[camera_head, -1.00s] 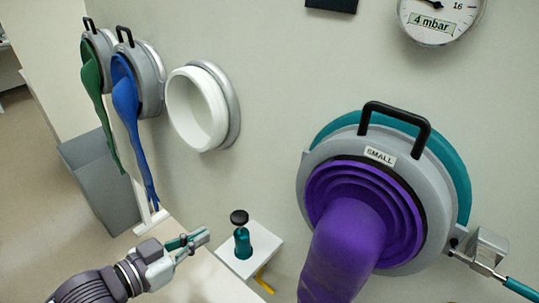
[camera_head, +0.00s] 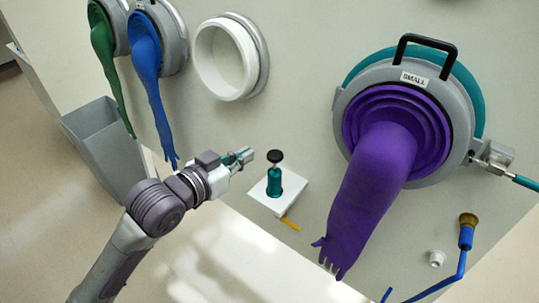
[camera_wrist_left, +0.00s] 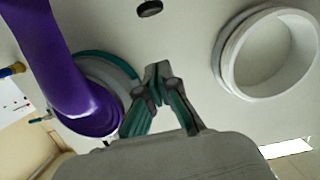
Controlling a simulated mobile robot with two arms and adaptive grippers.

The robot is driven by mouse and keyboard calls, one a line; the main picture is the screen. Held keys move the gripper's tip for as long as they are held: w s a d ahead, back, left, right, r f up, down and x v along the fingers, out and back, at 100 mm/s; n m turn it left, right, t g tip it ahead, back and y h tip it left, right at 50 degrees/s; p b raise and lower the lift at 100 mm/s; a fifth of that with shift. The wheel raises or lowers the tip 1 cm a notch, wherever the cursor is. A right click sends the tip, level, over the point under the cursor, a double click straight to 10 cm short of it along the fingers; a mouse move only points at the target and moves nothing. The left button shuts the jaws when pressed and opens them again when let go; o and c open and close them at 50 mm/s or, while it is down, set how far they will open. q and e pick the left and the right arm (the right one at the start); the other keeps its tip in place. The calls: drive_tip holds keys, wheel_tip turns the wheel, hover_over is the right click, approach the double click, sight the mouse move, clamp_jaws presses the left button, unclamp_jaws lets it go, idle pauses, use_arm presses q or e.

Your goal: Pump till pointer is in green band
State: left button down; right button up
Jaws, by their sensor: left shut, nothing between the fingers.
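The pump (camera_head: 274,183) is a teal cylinder with a black round knob (camera_head: 275,156) on top, standing on a small white shelf on the wall. My left gripper (camera_head: 247,155) is shut and empty, just left of the knob, and looks apart from it. In the left wrist view its fingertips (camera_wrist_left: 158,72) meet. A dark round piece (camera_wrist_left: 150,8) shows at the top edge there; I cannot tell whether it is the knob. The gauge with the pointer and green band is out of view. My right gripper is not in view.
A purple glove (camera_head: 368,185) hangs from the port marked SMALL, right of the pump. A white open ring (camera_head: 226,60) and blue and green gloves are at upper left. A yellow lever (camera_head: 290,224) juts below the shelf. A grey bin (camera_head: 105,150) stands left.

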use_arm(q)
drive_tip(key=p, duration=0.3)
hover_over(271, 160)
wheel_tip(271, 160, down, 2)
drive_tip(key=shift+s+a+f+p, duration=0.1)
drive_tip(key=shift+f+p, duration=0.05)
drive_tip(key=shift+f, duration=0.95)
drive_tip(key=shift+a+f+p, duration=0.1)
drive_tip(key=shift+f+p, duration=0.05)
drive_tip(key=shift+f, duration=0.9)
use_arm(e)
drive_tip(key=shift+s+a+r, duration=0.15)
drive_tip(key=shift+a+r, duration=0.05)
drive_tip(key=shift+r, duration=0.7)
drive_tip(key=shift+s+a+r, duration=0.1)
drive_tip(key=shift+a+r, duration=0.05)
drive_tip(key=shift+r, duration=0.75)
use_arm(q)
drive_tip(key=shift+f, duration=0.1)
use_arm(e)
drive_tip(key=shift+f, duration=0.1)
use_arm(q)
wheel_tip(271, 160, down, 5)
drive_tip(key=b, duration=0.2)
drive_tip(key=shift+b, duration=0.35)
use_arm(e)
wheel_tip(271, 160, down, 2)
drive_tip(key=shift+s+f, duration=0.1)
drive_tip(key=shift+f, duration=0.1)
